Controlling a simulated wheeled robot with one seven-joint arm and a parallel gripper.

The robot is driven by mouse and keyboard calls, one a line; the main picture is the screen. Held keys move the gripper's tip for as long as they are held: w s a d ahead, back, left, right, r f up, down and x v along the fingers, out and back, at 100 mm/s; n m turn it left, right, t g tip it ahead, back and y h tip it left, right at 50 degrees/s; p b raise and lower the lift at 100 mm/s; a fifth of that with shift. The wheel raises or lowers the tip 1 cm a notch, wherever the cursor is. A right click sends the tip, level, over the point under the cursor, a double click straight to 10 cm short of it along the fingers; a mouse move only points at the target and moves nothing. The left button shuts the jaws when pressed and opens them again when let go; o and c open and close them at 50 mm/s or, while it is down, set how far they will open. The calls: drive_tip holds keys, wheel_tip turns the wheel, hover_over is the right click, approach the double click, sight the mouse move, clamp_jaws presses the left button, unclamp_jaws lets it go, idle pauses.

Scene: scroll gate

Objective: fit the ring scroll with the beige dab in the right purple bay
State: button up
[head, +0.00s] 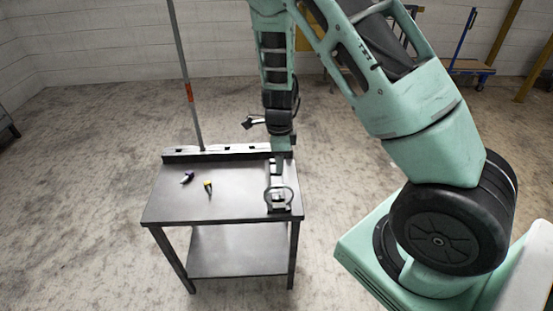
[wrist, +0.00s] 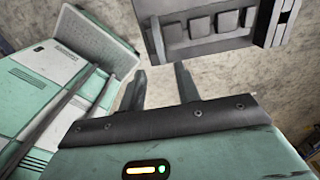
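My gripper (wrist: 160,82) shows in the wrist view with its two dark fingers apart and nothing between them. In the head view my arm reaches down over the table's right side, and its fingers are hard to make out. Two small pieces lie on the grey table (head: 235,205): a dark one with blue and white (head: 187,177) and a dark one with yellow-orange (head: 208,187). They are too small to tell if either is a ring scroll, and I make out no beige dab. A low rail (head: 210,153) with dark notches runs along the back edge. I cannot make out purple on it.
A thin grey pole (head: 184,70) with an orange band rises behind the table. A grey part with a loop-like outline (head: 279,199) is at the right front corner. The table's left front is bare. A blue trolley (head: 470,66) stands far behind at right.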

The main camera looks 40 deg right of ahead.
sight(279, 185)
wheel_tip(279, 185, down, 6)
drive_tip(key=b, duration=0.5)
drive_tip(key=shift+b, duration=0.4)
drive_tip(key=shift+f+b, duration=1.35)
drive_tip(key=shift+f, duration=0.9)
clamp_jaws()
drive_tip(key=shift+r+p, duration=1.7)
drive_tip(key=shift+p, duration=0.2)
wheel_tip(279, 185, up, 9)
drive_tip(key=p, duration=0.8)
drive_tip(key=shift+p, duration=0.3)
